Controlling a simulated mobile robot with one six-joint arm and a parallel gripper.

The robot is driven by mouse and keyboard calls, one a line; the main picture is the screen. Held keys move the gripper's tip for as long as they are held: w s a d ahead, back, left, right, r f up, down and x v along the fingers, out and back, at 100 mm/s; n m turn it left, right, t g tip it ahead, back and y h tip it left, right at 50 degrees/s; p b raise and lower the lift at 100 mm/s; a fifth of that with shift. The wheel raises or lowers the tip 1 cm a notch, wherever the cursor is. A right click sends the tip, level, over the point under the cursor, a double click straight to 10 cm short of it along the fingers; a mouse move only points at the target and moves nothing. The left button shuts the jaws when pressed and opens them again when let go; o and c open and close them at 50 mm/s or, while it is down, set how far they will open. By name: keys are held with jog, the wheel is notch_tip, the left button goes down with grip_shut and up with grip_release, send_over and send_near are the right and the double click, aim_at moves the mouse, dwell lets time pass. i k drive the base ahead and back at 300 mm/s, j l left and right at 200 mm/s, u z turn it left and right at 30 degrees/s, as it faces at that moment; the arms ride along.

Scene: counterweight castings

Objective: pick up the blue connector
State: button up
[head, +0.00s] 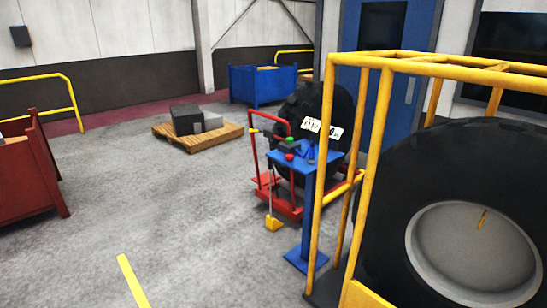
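A blue stand (307,215) with a flat top stands right of the middle in the head view. A small blue piece (309,154) on its top, at the right side, may be the blue connector; it is too small to make out its shape. A green piece (289,139) and a red piece (290,156) show near it on the same top. My gripper is not in view, so its state and its place relative to the stand do not show.
A yellow railing (367,135) and large black tyre (390,225) fill the right foreground. A red cart (288,207) stands behind the blue stand. A pallet (200,138) with grey blocks lies farther back. A red bin (45,170) is left. Floor between is clear.

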aim_at(312, 148)
jog(key=i+j+z, duration=0.2)
jog(key=i, duration=0.15)
jog(key=i+j+z, duration=0.35)
jog(key=i+j, duration=0.2)
jog(key=i+j+z, duration=0.15)
jog(key=i+j, duration=0.25)
jog(key=i+j+z, duration=0.4)
jog(key=j, duration=0.4)
jog(key=i+j+z, duration=0.15)
jog(key=i+j, duration=0.2)
jog(key=i+j+z, duration=0.2)
jog(key=j, duration=0.35)
jog(key=i, duration=0.45)
